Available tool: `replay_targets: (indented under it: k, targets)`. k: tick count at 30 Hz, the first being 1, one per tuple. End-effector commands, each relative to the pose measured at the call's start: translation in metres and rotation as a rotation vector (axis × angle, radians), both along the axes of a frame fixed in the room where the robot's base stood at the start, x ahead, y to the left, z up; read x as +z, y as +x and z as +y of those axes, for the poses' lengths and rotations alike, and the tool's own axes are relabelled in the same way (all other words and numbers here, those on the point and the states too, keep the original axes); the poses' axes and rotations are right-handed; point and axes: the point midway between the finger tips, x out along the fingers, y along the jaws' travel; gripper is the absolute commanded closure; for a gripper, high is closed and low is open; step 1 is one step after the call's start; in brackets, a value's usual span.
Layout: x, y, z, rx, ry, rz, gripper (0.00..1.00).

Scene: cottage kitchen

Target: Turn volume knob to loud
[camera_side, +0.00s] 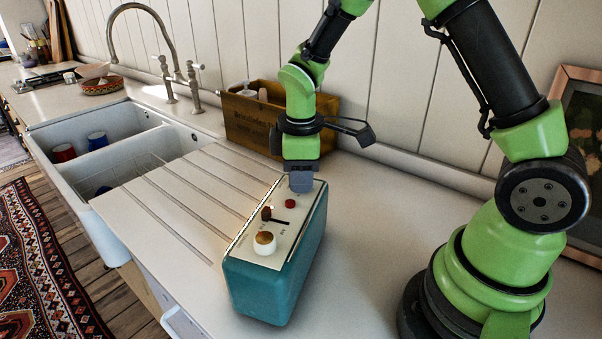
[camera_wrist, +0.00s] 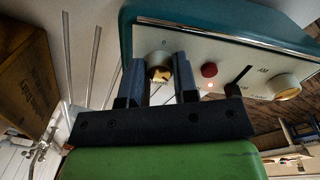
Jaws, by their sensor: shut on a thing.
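A teal radio (camera_side: 290,268) lies on the worktop with its cream control panel facing up. My gripper (camera_side: 301,181) points down at the far end of this panel and hides the knob there. In the wrist view, my gripper (camera_wrist: 160,80) has one finger on each side of that cream-and-gold knob (camera_wrist: 158,62) and is shut on it. A second cream-and-gold knob (camera_side: 265,243) stands free at the near end; it also shows in the wrist view (camera_wrist: 285,87). The knob markings are too small to read, so its setting cannot be told.
Between the knobs are a red button (camera_wrist: 209,70) and a dark slider (camera_wrist: 240,78). A wooden crate (camera_side: 250,121) with bottles stands behind the radio. The sink (camera_side: 120,128) with cups is at left. The worktop right of the radio is clear.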

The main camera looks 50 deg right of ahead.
Motion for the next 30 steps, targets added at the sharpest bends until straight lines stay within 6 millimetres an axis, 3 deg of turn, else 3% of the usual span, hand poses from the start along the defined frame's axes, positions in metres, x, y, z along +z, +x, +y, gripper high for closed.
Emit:
replay_targets:
  k: [30]
  targets:
    - [0.0005, 0.0019, 0.0002, -0.965, 0.0, -0.003, 0.96]
